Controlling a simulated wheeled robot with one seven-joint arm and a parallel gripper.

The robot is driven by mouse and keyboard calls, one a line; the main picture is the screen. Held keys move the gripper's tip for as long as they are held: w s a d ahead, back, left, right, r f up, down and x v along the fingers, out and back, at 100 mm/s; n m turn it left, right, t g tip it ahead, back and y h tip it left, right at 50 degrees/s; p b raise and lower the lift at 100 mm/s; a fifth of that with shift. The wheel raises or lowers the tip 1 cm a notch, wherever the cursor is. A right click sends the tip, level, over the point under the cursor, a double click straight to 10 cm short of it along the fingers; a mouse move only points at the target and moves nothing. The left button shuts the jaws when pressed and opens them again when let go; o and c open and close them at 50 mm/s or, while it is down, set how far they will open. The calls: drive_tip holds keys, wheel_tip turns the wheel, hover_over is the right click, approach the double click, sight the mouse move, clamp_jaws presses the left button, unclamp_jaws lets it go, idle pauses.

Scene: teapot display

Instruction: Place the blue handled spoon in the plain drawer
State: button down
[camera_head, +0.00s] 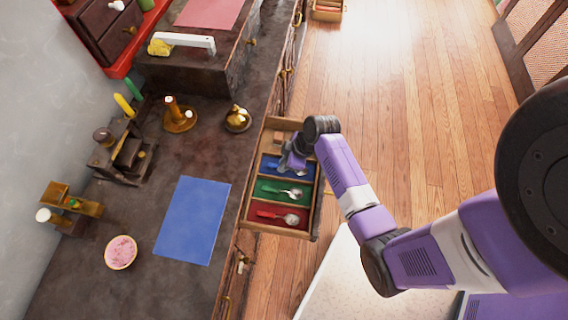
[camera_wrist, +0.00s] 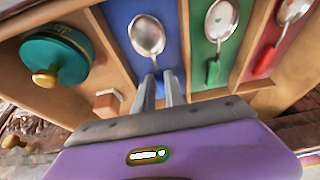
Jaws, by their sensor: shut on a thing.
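An open wooden drawer (camera_head: 246,226) has a plain wood section (camera_head: 288,125) at its far end, then blue, green and red lined sections. My gripper (camera_head: 289,163) is over the blue section (camera_wrist: 119,12). In the wrist view its fingers (camera_wrist: 159,88) are shut on a spoon, whose silver bowl (camera_wrist: 147,36) shows just beyond the fingertips, over the blue lining. I cannot tell whether the spoon still touches the lining.
A green-handled spoon (camera_wrist: 219,22) and a red-handled spoon (camera_wrist: 267,59) lie in their matching sections. A teal round object with a gold knob (camera_wrist: 56,61) and a small wooden block (camera_wrist: 108,101) are at the plain section. A cluttered dark counter (camera_head: 150,210) lies left.

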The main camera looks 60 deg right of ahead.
drive_tip(key=shift+f, duration=0.2)
drive_tip(key=c, duration=1.4)
unclamp_jaws()
drive_tip(key=shift+r, duration=0.15)
drive_tip(key=p+v, duration=0.1)
drive_tip(key=v, duration=1.1)
drive_tip(key=s+a+r+m+t+h, duration=0.2)
drive_tip(key=s+a+m+t+h, duration=0.3)
drive_tip(key=a, duration=0.7)
drive_tip(key=s+a+r+t+y, duration=0.1)
drive_tip(key=s+a+r, duration=0.3)
drive_tip(key=r, duration=0.6)
drive_tip(key=s+a+r+n+t+y, duration=0.1)
drive_tip(key=s+a+r+t, duration=0.3)
drive_tip(key=r, duration=0.6)
drive_tip(key=shift+s+a+r+t+y, duration=0.2)
drive_tip(key=shift+s+r+t+y, duration=0.1)
drive_tip(key=shift+s+y, duration=0.3)
